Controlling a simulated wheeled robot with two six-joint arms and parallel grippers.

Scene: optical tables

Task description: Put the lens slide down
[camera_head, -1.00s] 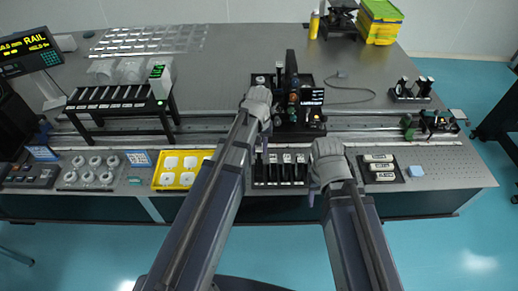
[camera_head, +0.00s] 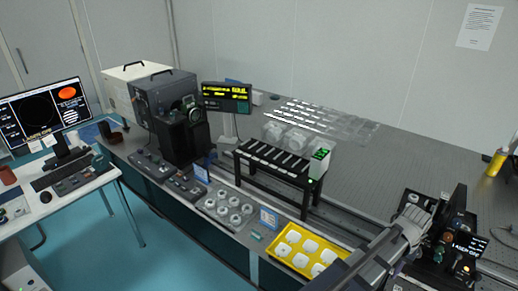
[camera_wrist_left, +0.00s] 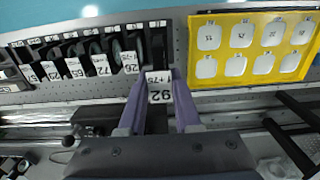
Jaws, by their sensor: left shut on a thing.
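My left gripper (camera_wrist_left: 158,80) is shut on a lens slide (camera_wrist_left: 160,96), whose white label shows between the two purple fingers in the left wrist view. A black rack (camera_wrist_left: 12,55) lies just beyond the fingertips, with several dark slides bearing white number labels standing in a row. A dark slot or part shows right beyond the held slide; I cannot tell whether the slide is in the rack or above it. In the head view my left gripper (camera_head: 412,228) is at the lower right beside a black optical device (camera_head: 452,225). My right gripper is out of view.
A yellow tray (camera_head: 271,251) with white pieces lies left of my left arm and also shows in the wrist view (camera_wrist_left: 252,76). A black stand (camera_head: 240,170) and a rail are behind it. A monitor desk stands at far left. The rear tabletop has free room.

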